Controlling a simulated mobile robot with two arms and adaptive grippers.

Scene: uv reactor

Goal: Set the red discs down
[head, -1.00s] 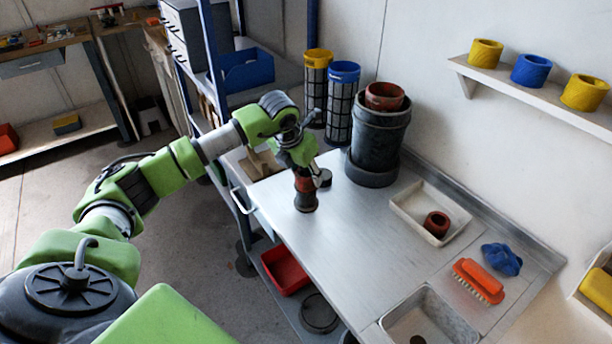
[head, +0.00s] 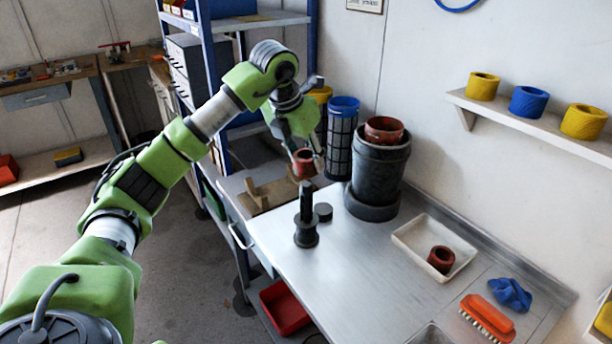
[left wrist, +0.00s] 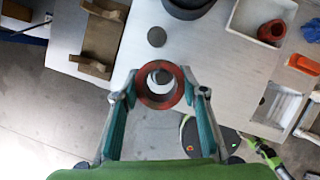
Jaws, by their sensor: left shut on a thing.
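My left gripper (head: 303,160) is shut on a red disc (head: 304,165), a ring with a hole through it. A second red disc (head: 441,258) lies in a white tray (head: 408,244). Another red ring-shaped piece (head: 384,128) sits on top of the dark canister (head: 377,171). My right gripper is not in view.
A small dark disc (head: 323,211) lies beside the post. A wooden rack (head: 262,196) stands behind it, and a blue-topped mesh cylinder (head: 341,140) at the back. An orange brush (head: 487,318) and blue cloth (head: 511,294) lie right. Bench between post and tray is clear.

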